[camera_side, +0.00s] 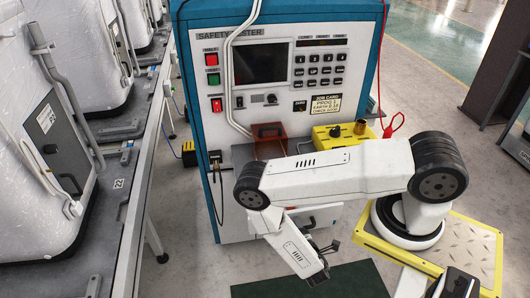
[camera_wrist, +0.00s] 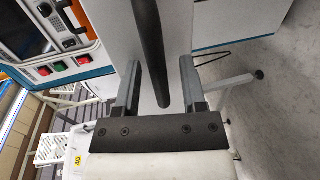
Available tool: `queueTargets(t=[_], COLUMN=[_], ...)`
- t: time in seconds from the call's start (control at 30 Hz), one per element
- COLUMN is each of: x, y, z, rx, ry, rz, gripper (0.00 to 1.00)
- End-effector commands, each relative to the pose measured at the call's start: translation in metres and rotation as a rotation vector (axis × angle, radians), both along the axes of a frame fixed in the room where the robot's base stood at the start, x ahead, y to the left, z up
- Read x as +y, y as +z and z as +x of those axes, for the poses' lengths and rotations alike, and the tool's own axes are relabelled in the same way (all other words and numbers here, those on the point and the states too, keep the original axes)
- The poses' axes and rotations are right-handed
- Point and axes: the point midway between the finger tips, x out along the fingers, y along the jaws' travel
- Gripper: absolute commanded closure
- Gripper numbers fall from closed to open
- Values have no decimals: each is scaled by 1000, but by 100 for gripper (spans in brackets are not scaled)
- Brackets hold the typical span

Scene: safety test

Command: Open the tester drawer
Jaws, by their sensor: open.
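The safety tester (camera_side: 200,100) is a blue-edged cabinet with a screen and buttons. Its pale drawer front (camera_side: 328,214) is low on the cabinet, partly hidden behind my arm; I see no clear gap around it. A dark handle (camera_side: 309,223) shows there in small part. My gripper (camera_side: 328,258) is low in front of the cabinet. In the wrist view, my gripper (camera_wrist: 160,68) is open, with one finger on each side of a dark rounded handle bar (camera_wrist: 150,35). Gaps show between the bar and both fingers. Contact at the fingertips cannot be judged.
A yellow box (camera_side: 345,134) and a reddish see-through box (camera_side: 268,140) sit on the tester's shelf. A conveyor (camera_side: 130,200) with wrapped white appliances (camera_side: 45,150) runs along the left. A dark green mat (camera_side: 310,283) lies on the floor in front.

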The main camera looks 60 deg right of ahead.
Motion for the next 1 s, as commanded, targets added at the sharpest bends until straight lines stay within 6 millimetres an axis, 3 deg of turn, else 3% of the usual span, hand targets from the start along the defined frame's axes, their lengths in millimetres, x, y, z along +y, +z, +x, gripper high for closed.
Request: queueTargets(t=[1.0], x=[32], y=[9], z=[-30], rx=[2], ry=[4], rz=[1], gripper=[47])
